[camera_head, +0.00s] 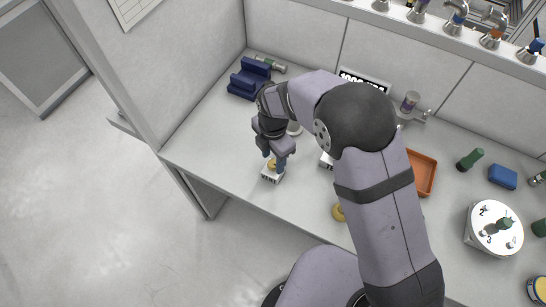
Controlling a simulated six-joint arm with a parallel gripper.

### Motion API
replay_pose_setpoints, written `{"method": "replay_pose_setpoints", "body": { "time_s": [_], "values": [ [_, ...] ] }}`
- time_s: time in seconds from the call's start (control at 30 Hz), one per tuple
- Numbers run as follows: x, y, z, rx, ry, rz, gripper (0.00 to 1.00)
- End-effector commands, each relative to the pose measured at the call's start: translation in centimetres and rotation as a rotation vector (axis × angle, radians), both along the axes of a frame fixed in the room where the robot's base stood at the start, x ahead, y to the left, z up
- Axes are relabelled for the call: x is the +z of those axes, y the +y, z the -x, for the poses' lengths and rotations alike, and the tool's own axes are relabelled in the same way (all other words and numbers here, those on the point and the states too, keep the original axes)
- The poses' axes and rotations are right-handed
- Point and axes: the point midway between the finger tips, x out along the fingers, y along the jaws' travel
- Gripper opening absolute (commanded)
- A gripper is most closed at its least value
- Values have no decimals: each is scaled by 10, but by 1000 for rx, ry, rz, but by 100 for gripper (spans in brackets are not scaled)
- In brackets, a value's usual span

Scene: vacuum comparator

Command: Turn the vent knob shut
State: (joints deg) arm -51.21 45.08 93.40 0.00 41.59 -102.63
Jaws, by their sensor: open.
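A small brass-coloured knob (272,164), which looks like the vent knob, sits on a small white block (271,176) near the front edge of the bench. The block has dark marks on its front, too small to read. My gripper (275,161) points down over the knob, with its blue-grey fingertips apart on either side of it. I cannot tell whether the fingers touch the knob. My fingers and wrist hide part of the knob, so its turned position is not clear.
A dark blue stepped block (249,78) stands at the back left corner. My arm hides the middle of the bench. The bench left of my gripper is clear.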

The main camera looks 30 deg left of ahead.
Motion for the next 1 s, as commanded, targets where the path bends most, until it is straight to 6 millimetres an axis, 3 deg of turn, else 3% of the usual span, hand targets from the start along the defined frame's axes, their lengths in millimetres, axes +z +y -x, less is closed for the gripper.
{"method": "replay_pose_setpoints", "body": {
  "time_s": [0.2,0.47,0.67,1.0],
  "values": [
    [-12,0,0,0,0,-1,45],
    [-14,0,0,0,-1,-2,45],
    [-14,0,0,0,0,-1,3],
    [-14,0,0,-29,0,-1,4]
  ]
}}
